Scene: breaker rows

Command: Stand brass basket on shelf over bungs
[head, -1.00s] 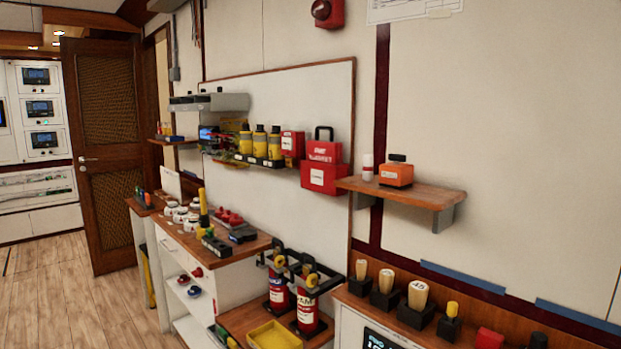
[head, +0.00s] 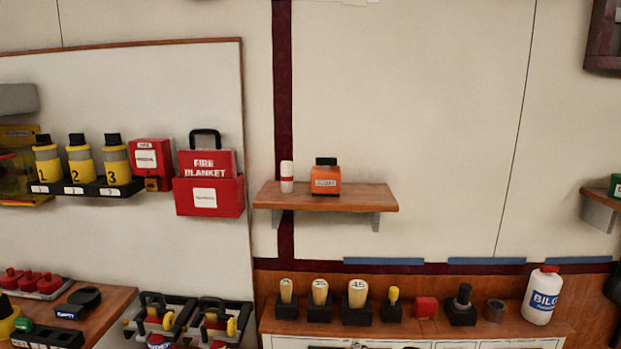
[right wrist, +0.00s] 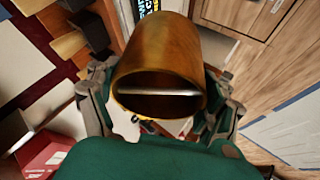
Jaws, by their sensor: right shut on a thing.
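The brass basket (right wrist: 158,60) is a round, brass-coloured vessel in the right wrist view. Its open mouth faces the camera, and a pale bar crosses the dark inside. My right gripper (right wrist: 160,92) is shut on it, with a finger on either side. The shelf (head: 372,197) is a short wooden board on the wall in the middle of the head view. Several tapered wooden bungs (head: 320,291) stand in black blocks on the counter below it. Neither gripper shows in the head view, and my left gripper is in no view.
A white-and-red cylinder (head: 287,177) and an orange box (head: 325,179) stand on the shelf's left and middle. The shelf's right end is bare. A red fire blanket case (head: 209,182) hangs to the left. A white bottle (head: 541,296) stands at the counter's right.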

